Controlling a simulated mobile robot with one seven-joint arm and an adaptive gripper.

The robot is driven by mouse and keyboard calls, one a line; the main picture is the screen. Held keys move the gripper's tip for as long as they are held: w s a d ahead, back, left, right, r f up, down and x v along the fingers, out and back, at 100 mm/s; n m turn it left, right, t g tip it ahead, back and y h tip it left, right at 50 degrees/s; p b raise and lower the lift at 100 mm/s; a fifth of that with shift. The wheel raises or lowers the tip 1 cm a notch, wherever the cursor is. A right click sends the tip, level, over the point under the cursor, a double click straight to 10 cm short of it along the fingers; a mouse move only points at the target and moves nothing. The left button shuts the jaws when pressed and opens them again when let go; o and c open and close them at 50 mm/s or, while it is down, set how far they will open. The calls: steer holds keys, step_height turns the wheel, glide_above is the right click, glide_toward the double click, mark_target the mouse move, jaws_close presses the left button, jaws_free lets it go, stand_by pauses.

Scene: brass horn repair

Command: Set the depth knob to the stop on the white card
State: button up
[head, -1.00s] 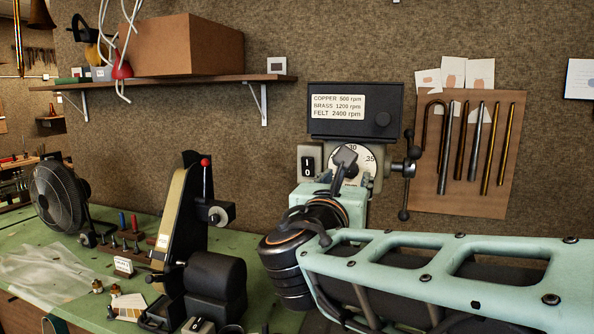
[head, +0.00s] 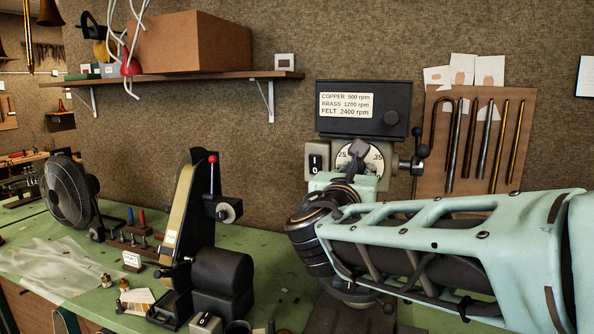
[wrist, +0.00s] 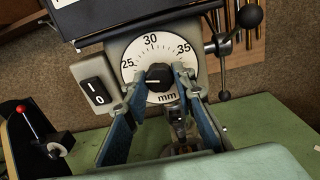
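The depth knob (wrist: 159,77) is a small black knob at the centre of a white round dial (wrist: 128,68) marked 25, 30, 35 and mm. A pale line on the knob points roughly left, below the 25. My gripper (wrist: 157,84) is open, with one blue finger on each side of the knob's lower part. Small gaps seem to show between fingers and knob; contact is unclear. In the head view my gripper (head: 357,149) hides the knob and the 30. A white card (head: 589,76) hangs on the wall at the far right, cut off and unreadable.
A black box (head: 360,131) above the dial carries a label of copper, brass and felt speeds. A rocker switch (wrist: 96,93) is left of the dial, a ball-ended lever (head: 419,165) right. A belt grinder (head: 222,270) stands left on the green bench.

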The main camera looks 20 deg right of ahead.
jaws_close()
steer(key=shift+f+b, duration=0.15)
steer(key=shift+b, duration=0.4)
steer(key=m+b, duration=1)
steer(key=b, duration=0.4)
steer(key=shift+a+r+b, duration=0.1)
steer(key=shift+r+b, duration=0.1)
steer(key=shift+b, duration=0.1)
